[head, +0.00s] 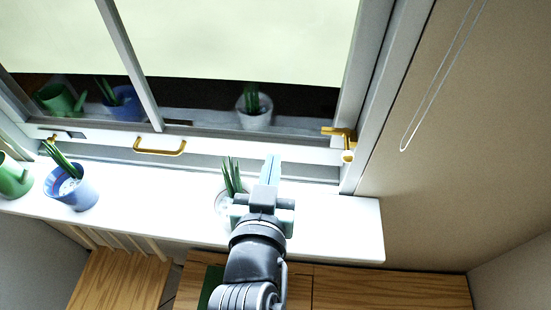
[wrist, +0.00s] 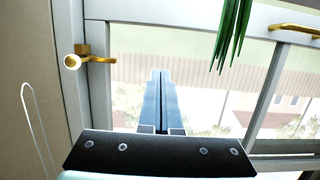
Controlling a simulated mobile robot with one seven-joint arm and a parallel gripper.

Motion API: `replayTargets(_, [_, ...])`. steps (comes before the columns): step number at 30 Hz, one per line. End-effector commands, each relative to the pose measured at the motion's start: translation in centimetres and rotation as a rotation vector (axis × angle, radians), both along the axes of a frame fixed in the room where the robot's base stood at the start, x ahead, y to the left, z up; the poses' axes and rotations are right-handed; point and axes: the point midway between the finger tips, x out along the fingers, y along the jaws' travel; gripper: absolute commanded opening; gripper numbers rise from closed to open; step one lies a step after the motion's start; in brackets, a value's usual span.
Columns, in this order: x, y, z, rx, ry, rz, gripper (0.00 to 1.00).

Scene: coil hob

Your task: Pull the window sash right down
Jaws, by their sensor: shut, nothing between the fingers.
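The window sash (head: 215,153) is a pale frame with a vertical bar and glass above its bottom rail. A gold pull handle (head: 160,147) sits on the rail, left of centre; it also shows at the upper right of the wrist view (wrist: 297,29). A grey band runs between the rail and the white sill; I cannot tell how deep that gap is. My gripper (head: 271,160) is shut and empty, in front of the rail's right part, right of the handle and apart from it. Its closed fingers (wrist: 160,73) point towards the window in the wrist view.
A gold latch (head: 341,132) is at the sash's right end. On the sill (head: 335,215) stand a potted plant (head: 231,178) beside my gripper, a blue pot (head: 72,190) and a green can (head: 12,178). A cord (head: 432,100) hangs at right.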

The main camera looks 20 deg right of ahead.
Motion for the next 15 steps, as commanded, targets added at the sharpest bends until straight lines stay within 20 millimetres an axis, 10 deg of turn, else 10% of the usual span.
replayTargets(15, [-0.4, -3.3, 0.5, -0.002, -0.001, 0.000, 0.00])
